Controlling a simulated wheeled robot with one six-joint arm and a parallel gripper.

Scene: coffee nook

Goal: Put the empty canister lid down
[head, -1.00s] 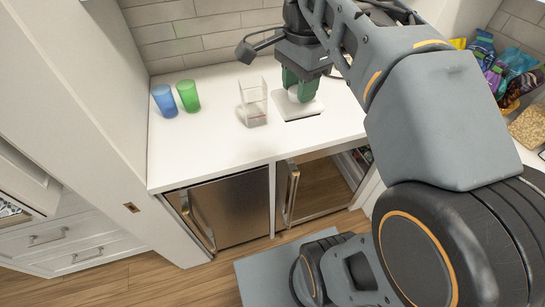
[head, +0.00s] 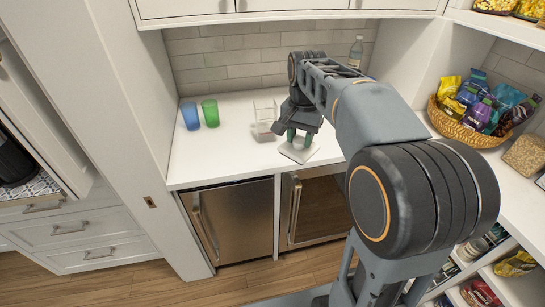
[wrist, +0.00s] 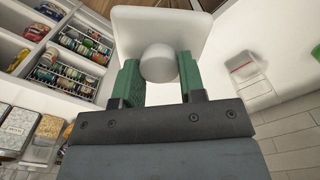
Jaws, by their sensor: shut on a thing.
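The canister lid is a white square plate (head: 300,154) with a round white knob (wrist: 158,63). My gripper (head: 292,136) is shut on the knob, and its green fingers stand on either side of it in the wrist view (wrist: 158,80). The lid is level or nearly so, over the counter's front part; I cannot tell whether it touches the counter. The clear square canister (head: 264,112) stands uncovered on the counter, behind and left of the lid. It also shows at the right in the wrist view (wrist: 244,68).
A blue cup (head: 190,116) and a green cup (head: 210,114) stand at the counter's left. A bottle (head: 356,52) stands at the back behind my arm. A basket of snack bags (head: 462,125) is at the right. The counter (head: 222,155) is bare left of the lid.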

